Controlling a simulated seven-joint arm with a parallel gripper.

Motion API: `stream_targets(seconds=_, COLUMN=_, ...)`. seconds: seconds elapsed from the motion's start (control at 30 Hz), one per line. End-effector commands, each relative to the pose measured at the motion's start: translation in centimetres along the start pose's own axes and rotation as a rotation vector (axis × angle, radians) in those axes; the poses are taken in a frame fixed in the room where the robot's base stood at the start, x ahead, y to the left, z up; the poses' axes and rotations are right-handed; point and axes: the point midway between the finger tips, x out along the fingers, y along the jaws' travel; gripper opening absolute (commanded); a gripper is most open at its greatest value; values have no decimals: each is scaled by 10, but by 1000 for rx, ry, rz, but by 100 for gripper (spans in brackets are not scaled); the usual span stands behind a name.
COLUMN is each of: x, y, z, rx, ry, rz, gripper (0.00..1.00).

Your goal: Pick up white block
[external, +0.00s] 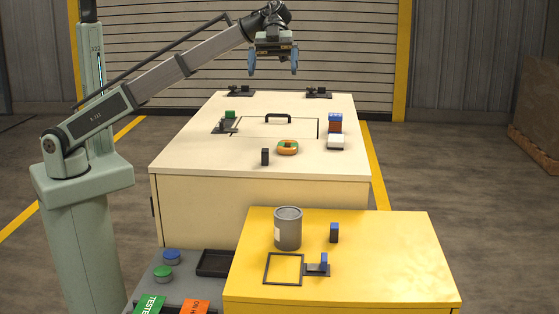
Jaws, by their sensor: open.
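The white block (336,140) lies near the right edge of the cream cabinet top (190,148), with a dark part showing beneath it. Just behind it are a reddish-brown block (335,126) and a blue block (335,117); I cannot tell whether these two are stacked. My gripper (275,70) is open and empty, pointing down. It is high above the far part of the cabinet, up and to the left of the white block in the picture.
An orange-and-green ring (287,147) and a small dark upright block (265,156) are left of the white block. A black handle (278,118) rises from the cabinet's panel. Rotor stands (318,92) line the far edge. A grey can (288,228) stands on the yellow table (390,255).

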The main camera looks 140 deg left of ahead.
Motion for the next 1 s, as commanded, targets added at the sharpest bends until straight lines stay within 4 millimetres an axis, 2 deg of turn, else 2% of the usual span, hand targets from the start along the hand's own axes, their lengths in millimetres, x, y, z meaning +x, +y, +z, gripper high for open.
stream_targets(seconds=0.1, x=-22, y=-14, z=12, rx=-58, ry=-39, rz=-28, gripper=100)
stream_targets(seconds=0.27, x=-32, y=-40, z=46, rx=-205, ry=-133, rz=-67, gripper=100)
stream_targets(seconds=0.47, x=-50, y=-75, z=99, rx=-427, ry=-268, rz=-137, gripper=100)
stream_targets(seconds=0.57, x=-66, y=-96, z=135, rx=-575, ry=-354, rz=-193, gripper=100)
stream_targets(seconds=0.67, x=-90, y=-120, z=182, rx=-769, ry=-463, rz=-278, gripper=100)
stream_targets(seconds=0.7, x=-102, y=-130, z=204, rx=-857, ry=-511, rz=-321, gripper=100)
stream_targets(seconds=0.8, x=-131, y=-149, z=254, rx=-1060, ry=-619, rz=-433, gripper=100)
stream_targets(seconds=0.9, x=-155, y=-160, z=292, rx=-1219, ry=-702, rz=-535, gripper=100)
stream_targets(seconds=1.0, x=-174, y=-166, z=317, rx=-1327, ry=-757, rz=-615, gripper=100)
